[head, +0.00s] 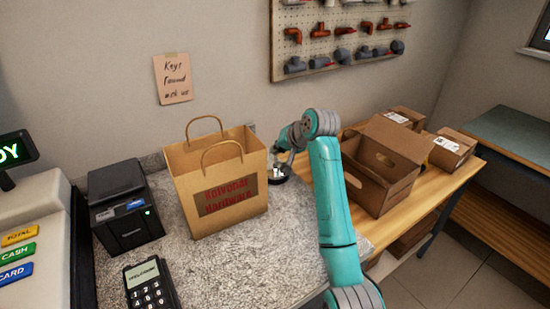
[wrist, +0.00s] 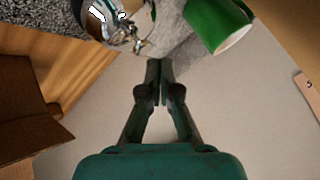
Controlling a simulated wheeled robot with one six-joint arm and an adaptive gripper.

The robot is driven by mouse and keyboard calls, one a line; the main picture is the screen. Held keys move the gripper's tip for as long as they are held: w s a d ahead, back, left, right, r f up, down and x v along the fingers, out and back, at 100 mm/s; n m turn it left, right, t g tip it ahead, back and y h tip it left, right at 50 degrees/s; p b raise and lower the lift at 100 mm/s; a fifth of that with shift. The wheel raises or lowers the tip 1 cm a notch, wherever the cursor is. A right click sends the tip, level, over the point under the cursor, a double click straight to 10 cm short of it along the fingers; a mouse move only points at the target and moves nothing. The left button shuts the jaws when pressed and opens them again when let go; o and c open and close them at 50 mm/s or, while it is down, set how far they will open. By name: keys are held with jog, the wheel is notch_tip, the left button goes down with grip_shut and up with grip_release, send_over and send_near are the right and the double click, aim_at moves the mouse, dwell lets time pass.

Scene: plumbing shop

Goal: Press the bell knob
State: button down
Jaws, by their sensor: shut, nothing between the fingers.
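The bell, a small shiny metal piece on a dark base (head: 278,177), sits on the speckled counter just right of the paper bag, partly hidden by my gripper. In the wrist view its chrome dome (wrist: 94,20) shows at the top, left of my fingertips, cut off by the frame edge. My gripper (wrist: 160,64) is shut and empty, its tips pointing toward the small metal parts beside the dome. In the head view my gripper (head: 283,163) is at the bell, mostly hidden by its own wrist; I cannot tell whether it touches.
A paper bag (head: 190,165) stands close left of the bell. An open cardboard box (head: 385,160) is on the wooden table at right. A green cylinder (wrist: 212,20) is near my fingertips at upper right in the wrist view. A printer (head: 125,205) and card terminal (head: 150,285) stand at left.

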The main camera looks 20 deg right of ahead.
aim_at(277, 159)
jog(key=shift+f, duration=0.15)
dwell(0.5)
jog(key=shift+f, duration=0.3)
jog(key=shift+f, duration=0.2)
dwell(0.4)
jog(key=shift+r, duration=0.7)
jog(key=shift+r, duration=3)
